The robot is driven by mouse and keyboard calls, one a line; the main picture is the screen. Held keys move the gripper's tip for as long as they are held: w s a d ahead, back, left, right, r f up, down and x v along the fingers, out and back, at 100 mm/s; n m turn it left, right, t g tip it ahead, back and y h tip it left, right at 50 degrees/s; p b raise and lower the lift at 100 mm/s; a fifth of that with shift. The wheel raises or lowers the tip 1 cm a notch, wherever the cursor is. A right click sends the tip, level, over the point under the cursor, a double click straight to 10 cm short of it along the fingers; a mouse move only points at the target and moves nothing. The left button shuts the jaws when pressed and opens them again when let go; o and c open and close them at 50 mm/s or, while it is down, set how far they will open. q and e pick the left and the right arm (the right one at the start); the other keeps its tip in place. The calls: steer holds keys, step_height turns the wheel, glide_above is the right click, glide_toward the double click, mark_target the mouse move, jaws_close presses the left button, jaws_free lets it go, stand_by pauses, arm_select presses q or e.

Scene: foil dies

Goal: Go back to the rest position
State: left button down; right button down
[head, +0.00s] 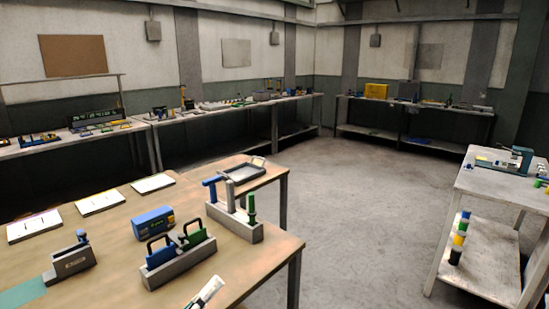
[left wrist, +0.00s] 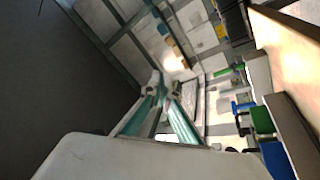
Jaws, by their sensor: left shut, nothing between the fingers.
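My left gripper (head: 209,291) shows at the bottom edge of the head view, pale with dark parts, over the front edge of the wooden table (head: 120,222). It is shut with nothing between its fingers. In the left wrist view its greenish fingers (left wrist: 163,88) come together at the middle of the picture. It is apart from the grey holder (head: 178,264) with blue and green handled pieces, which stands behind it on the table. My right gripper is in neither view.
A grey rack (head: 233,222) with blue, grey and green upright tools stands near the table's right edge. A blue box (head: 153,223), a grey block with a blue knob (head: 70,261) and a dark tray (head: 243,173) are also there. Open floor (head: 360,220) lies to the right.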

arm_select(q)
steer(key=s+a+f+m+g+y, duration=0.1)
steer(key=s+a+f+m+y, duration=0.2)
steer(key=f, duration=0.5)
steer(key=s+a+f+m+g+y, duration=0.15)
steer(key=a+f, duration=0.25)
steer(key=f, duration=0.4)
steer(key=s+a+f+m+g+y, duration=0.1)
steer(key=s+a+f+y, duration=0.25)
steer(key=f, duration=0.35)
steer(key=s+a+f+m+g+y, duration=0.4)
steer(key=s+a+f+m+y, duration=0.1)
steer(key=s+a+f, duration=0.7)
steer(key=w+d+n+t, duration=0.1)
steer(key=d+n, duration=0.5)
steer(key=d, duration=0.7)
steer(key=shift+d+f, duration=0.2)
